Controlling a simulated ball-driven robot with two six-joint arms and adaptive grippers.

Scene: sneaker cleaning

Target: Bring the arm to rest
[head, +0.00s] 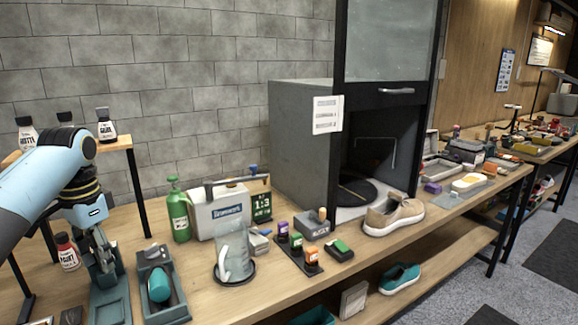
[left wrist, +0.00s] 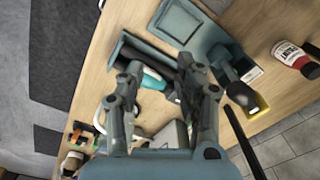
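My left arm comes in from the left in the head view, over the near left end of the wooden bench (head: 215,285). Its gripper (head: 104,268) points down above a flat teal tray (head: 110,303). In the left wrist view the two fingers of the gripper (left wrist: 158,72) stand apart, with nothing held between them. A teal rounded object (head: 158,284) lies in a second tray (head: 165,311) just right of the gripper; it shows partly behind the fingers in the left wrist view (left wrist: 153,79). My right gripper is in neither view.
A red-labelled bottle (head: 67,252) stands close left of the gripper. A small raised shelf (head: 118,144) holds bottles behind the arm. A clear jug (head: 234,255), green bottle (head: 179,215) and beige sneaker (head: 392,215) stand farther right, by a dark open-fronted cabinet (head: 300,150).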

